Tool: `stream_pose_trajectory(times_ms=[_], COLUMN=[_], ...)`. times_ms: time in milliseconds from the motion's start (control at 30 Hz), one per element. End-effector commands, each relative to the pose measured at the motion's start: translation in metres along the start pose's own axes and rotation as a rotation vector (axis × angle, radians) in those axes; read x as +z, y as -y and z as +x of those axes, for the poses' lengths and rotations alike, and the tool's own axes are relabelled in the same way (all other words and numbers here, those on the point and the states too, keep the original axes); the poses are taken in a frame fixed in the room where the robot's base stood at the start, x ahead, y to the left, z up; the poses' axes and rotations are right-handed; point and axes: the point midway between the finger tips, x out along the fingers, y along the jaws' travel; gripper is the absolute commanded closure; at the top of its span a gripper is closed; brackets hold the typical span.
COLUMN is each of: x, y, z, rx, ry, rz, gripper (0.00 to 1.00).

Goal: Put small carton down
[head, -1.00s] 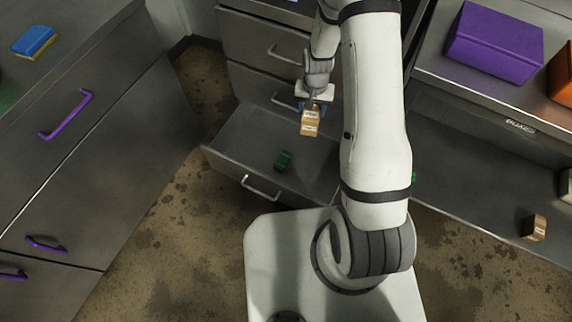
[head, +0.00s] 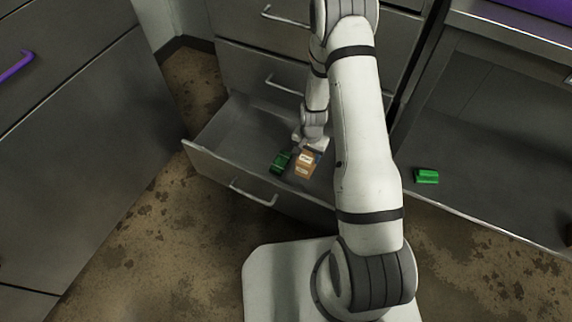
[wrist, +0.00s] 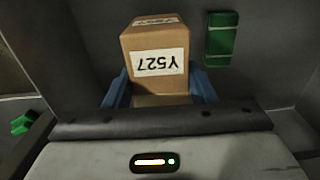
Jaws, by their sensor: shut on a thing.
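The small carton (head: 306,164) is a brown box with a white label; in the wrist view the carton (wrist: 155,50) shows the label "Y527" upside down. My gripper (wrist: 158,92) has its blue fingers on both sides of the carton and is shut on it. In the head view my gripper (head: 317,152) is low inside the open drawer (head: 235,128), with the carton at its tip. I cannot tell whether the carton touches the drawer floor.
A green block (head: 281,162) lies in the drawer just left of the carton; it also shows in the wrist view (wrist: 221,40). Another green block (head: 426,176) lies on the shelf at right. The drawer's left part is bare. Shut drawers (head: 285,75) stand behind.

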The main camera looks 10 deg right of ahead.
Motion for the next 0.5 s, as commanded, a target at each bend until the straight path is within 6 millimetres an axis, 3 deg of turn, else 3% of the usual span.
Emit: stream_pose_trajectory(times_ms=[333, 500], x=[0.001, 0.001], y=[0.0, 0.0], z=[0.056, 0.072], rx=[0.001, 0.001], ry=[0.001, 0.001], rz=[0.003, 0.003], gripper=[0.8, 0.8])
